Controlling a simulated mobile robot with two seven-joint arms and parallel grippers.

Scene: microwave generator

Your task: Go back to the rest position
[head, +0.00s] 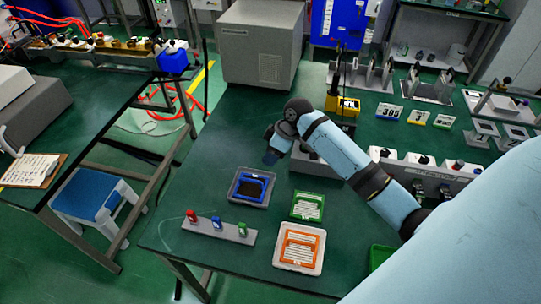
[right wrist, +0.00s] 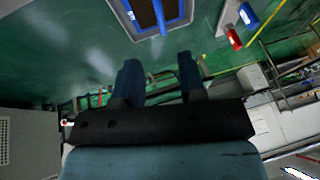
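My right arm reaches in from the right of the head view, over the green table (head: 190,180). Its gripper (head: 271,156) hangs above the table, behind the tray with the blue frame (head: 251,188), and looks small and partly turned away there. In the right wrist view, the two dark blue fingers of the right gripper (right wrist: 159,68) stand apart with nothing between them. The blue-framed tray (right wrist: 158,14) shows beyond the fingertips at the top of that view. My left gripper is in neither view.
A green tray (head: 308,206), an orange-framed tray (head: 299,249) and a grey holder (head: 211,230) with red, blue and green pieces lie near the table's front. A power strip-like box (head: 425,174) and number cards (head: 389,112) are at right. A grey cabinet (head: 260,45) stands behind.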

